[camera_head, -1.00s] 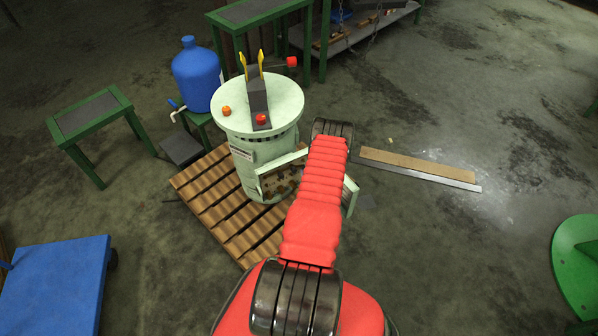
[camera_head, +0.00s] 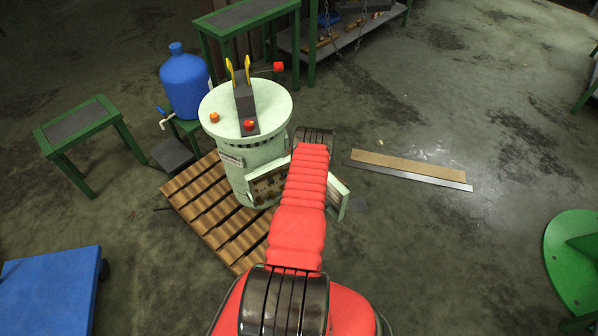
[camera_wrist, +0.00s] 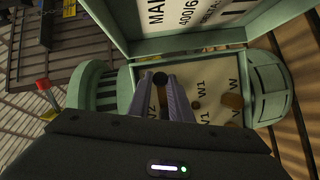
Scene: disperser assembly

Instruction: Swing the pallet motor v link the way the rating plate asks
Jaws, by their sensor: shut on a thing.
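The pallet motor (camera_head: 250,165) is a pale green upright cylinder on a wooden pallet. Its terminal box (camera_head: 268,187) is open on the near side. In the wrist view the box's pale terminal board (camera_wrist: 215,112) carries W-like markings and brass-coloured studs. My gripper (camera_wrist: 163,84) is shut on a dark round knob (camera_wrist: 160,78), which appears to belong to the v link. The link's bar and its angle are hidden by the fingers. My arm hides the gripper in the head view.
The open lid (camera_head: 339,196) stands out close to my arm. The slatted pallet (camera_head: 207,210) lies under the motor. A blue water jug (camera_head: 187,82) and green tables (camera_head: 85,125) stand at left. A long flat strip (camera_head: 410,166) lies on the floor at right, with bare floor around it.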

